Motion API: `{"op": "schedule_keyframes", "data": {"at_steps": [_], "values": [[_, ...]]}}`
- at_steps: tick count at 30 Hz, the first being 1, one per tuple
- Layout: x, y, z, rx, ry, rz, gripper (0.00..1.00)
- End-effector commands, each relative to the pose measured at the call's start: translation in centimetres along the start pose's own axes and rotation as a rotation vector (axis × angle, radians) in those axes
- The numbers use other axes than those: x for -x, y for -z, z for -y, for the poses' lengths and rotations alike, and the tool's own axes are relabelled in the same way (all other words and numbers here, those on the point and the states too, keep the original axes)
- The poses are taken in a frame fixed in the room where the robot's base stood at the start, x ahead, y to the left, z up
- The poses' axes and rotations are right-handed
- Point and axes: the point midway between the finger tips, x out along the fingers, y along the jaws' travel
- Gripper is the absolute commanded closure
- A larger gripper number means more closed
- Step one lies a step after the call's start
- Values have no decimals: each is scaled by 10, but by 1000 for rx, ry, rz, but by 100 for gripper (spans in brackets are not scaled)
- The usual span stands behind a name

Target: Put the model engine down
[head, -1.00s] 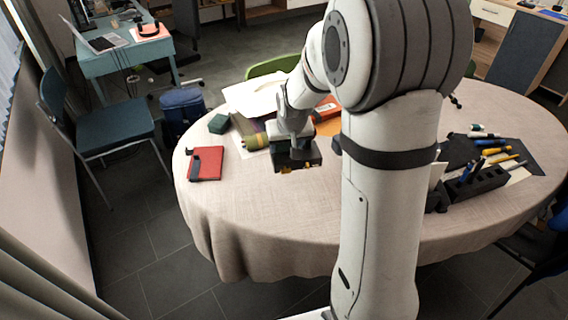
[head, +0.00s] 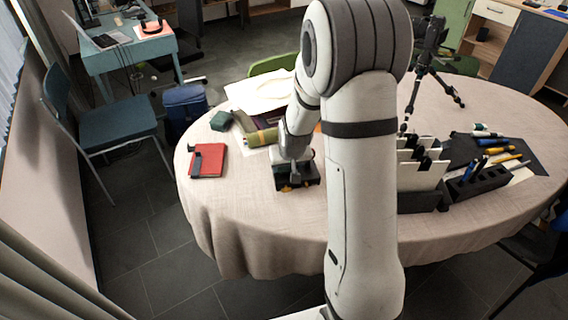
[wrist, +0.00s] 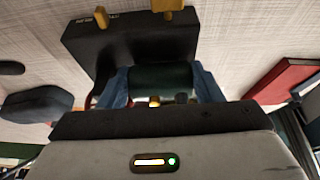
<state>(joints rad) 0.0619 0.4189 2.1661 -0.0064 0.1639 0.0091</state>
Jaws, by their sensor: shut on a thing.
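The model engine (head: 311,178) is a dark block with small yellow-gold parts. In the head view it is at the left front part of the cloth-covered table (head: 262,215), at or just above the cloth; I cannot tell if it touches. My gripper (head: 292,168) comes down onto it from above. In the wrist view my gripper (wrist: 163,78) has its two bluish fingers shut on either side of a dark green rounded part of the engine (wrist: 130,45). The engine's black base and gold pegs stick out beyond the fingers. Its underside is hidden.
A red notebook (head: 208,160) lies left of the engine. A green box (head: 221,121) and a rolled green item (head: 262,137) are behind. A card holder (head: 420,175), a dark pen block (head: 477,185) and a tripod (head: 428,70) stand to the right. The cloth in front is bare.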

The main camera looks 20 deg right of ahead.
Motion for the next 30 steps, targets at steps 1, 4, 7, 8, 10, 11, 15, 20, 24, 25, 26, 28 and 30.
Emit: {"op": "schedule_keyframes", "data": {"at_steps": [1, 4, 7, 8, 10, 11, 15, 20, 24, 25, 26, 28, 30], "values": [[1, 2, 0, 0, 0, -5, 100], [-1, 1, 0, 0, 0, -4, 100], [-2, -1, 0, -1, 0, 0, 36], [-2, -1, 0, -1, -1, 0, 34], [-2, -1, -1, -1, -1, 0, 28], [-2, -1, -1, -1, -1, 0, 26], [-2, -1, -1, -1, -1, 0, 19], [-2, -1, -1, -2, -1, 0, 19], [2, 1, -1, -2, -1, 0, 19], [4, 1, -1, -2, -1, -1, 19], [8, 1, -1, -2, -1, -2, 19], [18, 2, -1, -2, -1, -4, 19], [31, 1, -1, -2, -1, -5, 19]]}}
